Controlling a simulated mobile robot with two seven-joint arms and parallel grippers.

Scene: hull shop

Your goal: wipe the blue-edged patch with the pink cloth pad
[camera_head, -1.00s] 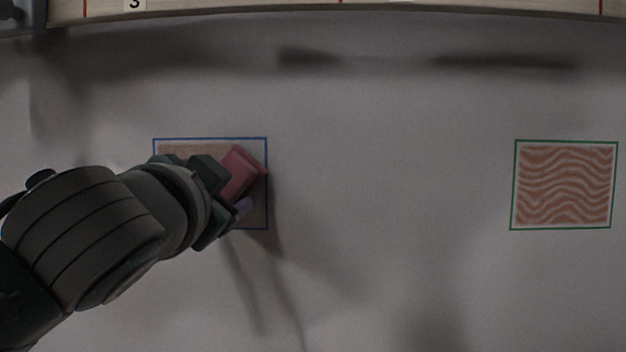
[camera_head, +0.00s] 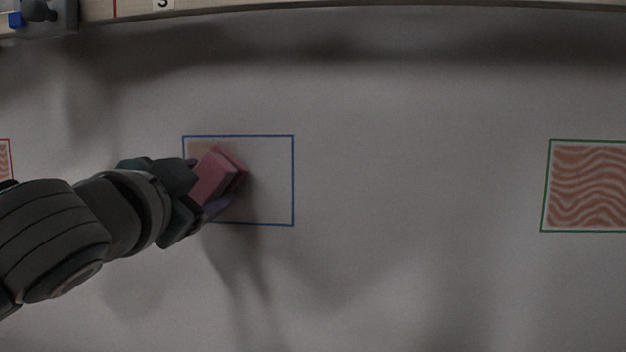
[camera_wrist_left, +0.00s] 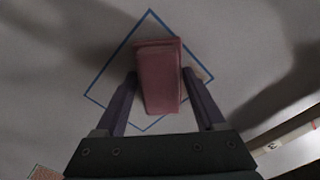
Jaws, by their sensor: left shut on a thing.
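The blue-edged patch (camera_head: 270,185) is on the pale wall, left of the middle of the head view. Its right part looks bare; a tan remnant shows at its upper left. My left gripper (camera_head: 205,190) is shut on the pink cloth pad (camera_head: 218,174) and holds it over the left half of the patch. In the left wrist view the pad (camera_wrist_left: 158,78) sits between the two fingers, inside the blue outline (camera_wrist_left: 194,53). The pad and gripper hide part of the patch. I cannot tell whether the pad touches the surface. My right gripper is not in view.
A green-edged patch (camera_head: 590,186) with wavy reddish lines is at the right. A red-edged patch (camera_head: 5,160) shows at the left edge. A pale rail (camera_head: 230,8) with a dark fitting (camera_head: 45,18) runs along the top. The surface between the patches is clear.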

